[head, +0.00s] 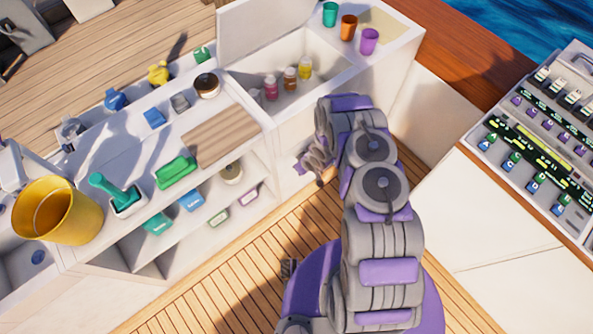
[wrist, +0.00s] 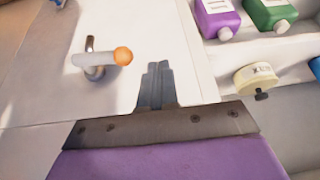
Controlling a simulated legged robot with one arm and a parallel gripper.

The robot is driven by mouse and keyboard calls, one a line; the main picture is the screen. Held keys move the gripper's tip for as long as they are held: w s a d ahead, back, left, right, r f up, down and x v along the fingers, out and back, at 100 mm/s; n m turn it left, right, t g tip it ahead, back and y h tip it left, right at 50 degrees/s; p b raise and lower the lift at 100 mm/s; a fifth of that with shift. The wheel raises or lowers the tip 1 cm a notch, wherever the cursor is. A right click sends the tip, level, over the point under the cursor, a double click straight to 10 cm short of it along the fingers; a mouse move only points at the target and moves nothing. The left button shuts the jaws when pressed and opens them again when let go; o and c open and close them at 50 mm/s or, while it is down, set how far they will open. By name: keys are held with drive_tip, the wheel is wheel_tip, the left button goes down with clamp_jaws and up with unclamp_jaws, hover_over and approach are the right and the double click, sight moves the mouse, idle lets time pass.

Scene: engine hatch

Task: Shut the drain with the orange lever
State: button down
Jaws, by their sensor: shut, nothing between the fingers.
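The drain lever (wrist: 95,61) shows in the wrist view on a white panel, with a round orange knob (wrist: 123,56) at its right end. Its handle lies roughly level in the picture, on a metal fitting. My gripper (wrist: 158,68) is shut and empty, just right of and below the knob, with a visible gap between them in the picture. In the head view my gripper (head: 306,164) is beside the white counter's right end, partly hidden by my arm. The lever cannot be made out in the head view.
Shelves beside the panel hold a purple bottle (wrist: 217,18), a green bottle (wrist: 270,14) and a cream container (wrist: 256,76). An open bin (head: 330,75) with small bottles is above. A yellow bucket (head: 60,212) stands at left. The wooden deck (head: 225,262) in front is clear.

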drive_tip(key=s+r, duration=0.1)
drive_tip(key=s+a+r, duration=0.1)
drive_tip(key=s, duration=0.1)
drive_tip(key=s+a+r+p, duration=0.1)
drive_tip(key=shift+s+a, duration=0.1)
drive_tip(key=shift+s, duration=0.1)
drive_tip(key=shift+a+f, duration=0.1)
drive_tip(key=shift+a, duration=0.2)
